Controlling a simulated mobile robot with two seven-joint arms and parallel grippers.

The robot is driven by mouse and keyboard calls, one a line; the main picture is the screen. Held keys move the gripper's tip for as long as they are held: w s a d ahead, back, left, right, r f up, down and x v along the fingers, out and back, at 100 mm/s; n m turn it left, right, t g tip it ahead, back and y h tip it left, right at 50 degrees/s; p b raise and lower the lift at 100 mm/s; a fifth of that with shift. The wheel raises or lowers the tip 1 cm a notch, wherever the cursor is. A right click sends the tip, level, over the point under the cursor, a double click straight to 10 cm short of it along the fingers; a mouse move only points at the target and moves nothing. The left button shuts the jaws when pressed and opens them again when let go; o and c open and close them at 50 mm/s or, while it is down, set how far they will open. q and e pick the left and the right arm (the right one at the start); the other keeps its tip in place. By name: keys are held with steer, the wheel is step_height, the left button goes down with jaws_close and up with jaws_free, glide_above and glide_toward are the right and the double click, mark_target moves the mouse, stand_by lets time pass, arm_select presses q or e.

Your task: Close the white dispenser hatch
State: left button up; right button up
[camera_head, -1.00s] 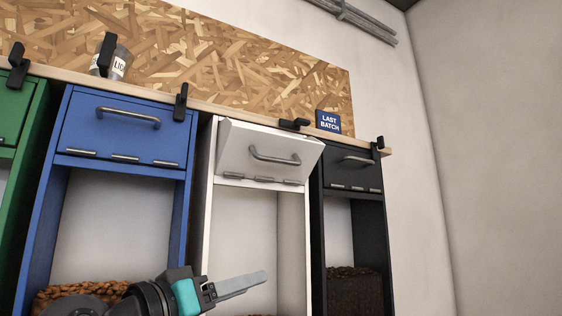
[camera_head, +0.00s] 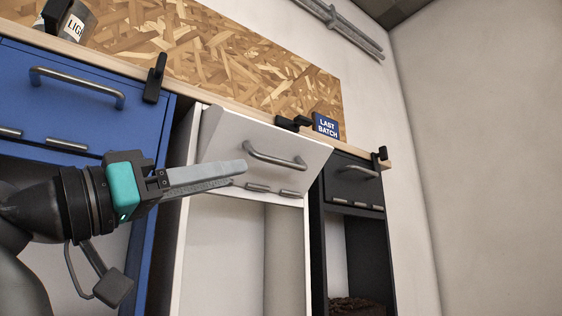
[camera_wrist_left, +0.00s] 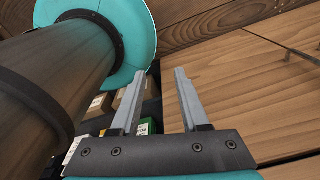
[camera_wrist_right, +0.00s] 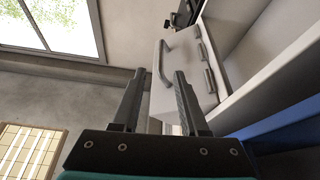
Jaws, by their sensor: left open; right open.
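The white dispenser hatch (camera_head: 222,138) is tilted out at its top, with its hinges along the lower edge. Its metal handle (camera_head: 275,160) is on the front. My right gripper (camera_head: 238,175) is in front of the hatch's lower left part, with its fingers pointing right. In the right wrist view the hatch (camera_wrist_right: 188,80) and handle (camera_wrist_right: 163,64) are ahead of the open, empty fingers (camera_wrist_right: 159,73). I cannot tell whether they touch the hatch. My left gripper (camera_wrist_left: 160,74) is open and empty, beside wooden panels, and out of the head view.
A closed blue hatch (camera_head: 90,95) is to the left and a black hatch (camera_head: 350,182) to the right. Black latches (camera_head: 293,122) and a "LAST BATCH" sign (camera_head: 326,125) are along the wooden ledge (camera_head: 235,100). Boxes (camera_wrist_left: 120,98) show in the left wrist view.

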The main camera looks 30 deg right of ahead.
mark_target(284, 164)
steer(key=p+x, duration=0.2)
steer(key=x, duration=1)
arm_select(q)
steer(key=r, duration=0.1)
steer(key=w+r, duration=0.1)
steer(key=r, duration=0.1)
steer(key=shift+w, duration=0.1)
steer(key=shift+s+f, duration=0.1)
steer(key=shift+s, duration=0.15)
arm_select(e)
jaws_close()
stand_by(0.4)
